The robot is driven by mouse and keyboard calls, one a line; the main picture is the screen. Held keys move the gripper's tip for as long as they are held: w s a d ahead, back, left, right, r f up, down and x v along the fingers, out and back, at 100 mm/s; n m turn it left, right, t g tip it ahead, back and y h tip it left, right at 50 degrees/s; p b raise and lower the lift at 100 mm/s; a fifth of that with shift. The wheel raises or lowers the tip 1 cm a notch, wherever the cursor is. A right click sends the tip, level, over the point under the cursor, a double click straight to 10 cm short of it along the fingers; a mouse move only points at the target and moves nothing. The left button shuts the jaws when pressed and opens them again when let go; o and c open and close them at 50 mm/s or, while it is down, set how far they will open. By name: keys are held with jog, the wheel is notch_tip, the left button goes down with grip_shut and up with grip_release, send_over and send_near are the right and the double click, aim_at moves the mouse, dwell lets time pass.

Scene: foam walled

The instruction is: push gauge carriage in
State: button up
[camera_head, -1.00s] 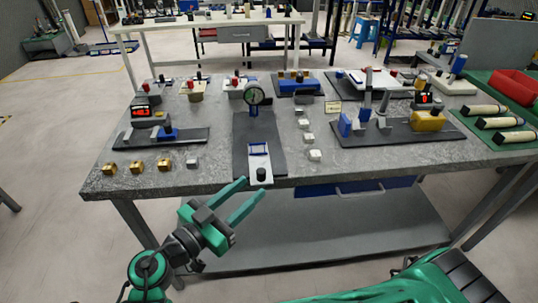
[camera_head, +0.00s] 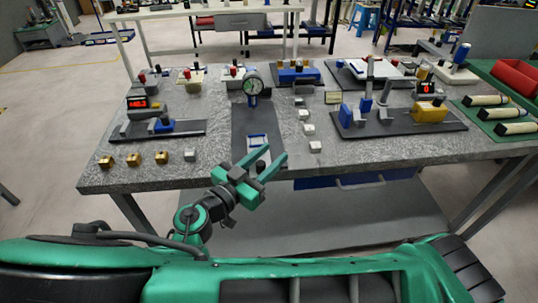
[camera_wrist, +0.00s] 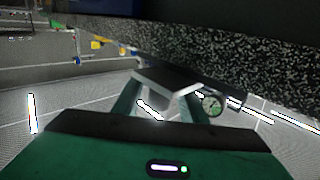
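The gauge carriage (camera_head: 257,141) is a pale plate with a blue frame and a dark knob (camera_head: 261,165) at its near end. It lies on a dark base plate (camera_head: 245,122) at the table's front edge, below a round dial gauge (camera_head: 252,86). The dial also shows in the wrist view (camera_wrist: 211,105). My gripper (camera_head: 277,151) is open at the front edge, its two green fingers apart on either side of the knob in the picture. In the wrist view, a grey plate (camera_wrist: 168,79) shows at my fingertips (camera_wrist: 163,90); I cannot tell whether they touch it.
The granite table (camera_head: 200,170) holds brass blocks (camera_head: 133,159) at left and pale blocks (camera_head: 308,129) right of the base plate. Measuring fixtures stand on mats at left (camera_head: 165,126) and right (camera_head: 395,122). The table's front edge is close to my gripper.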

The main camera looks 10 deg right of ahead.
jog(key=shift+w+d, duration=0.1)
jog(key=shift+d, duration=0.05)
grip_shut()
jog(key=shift+w, duration=2.3)
grip_release()
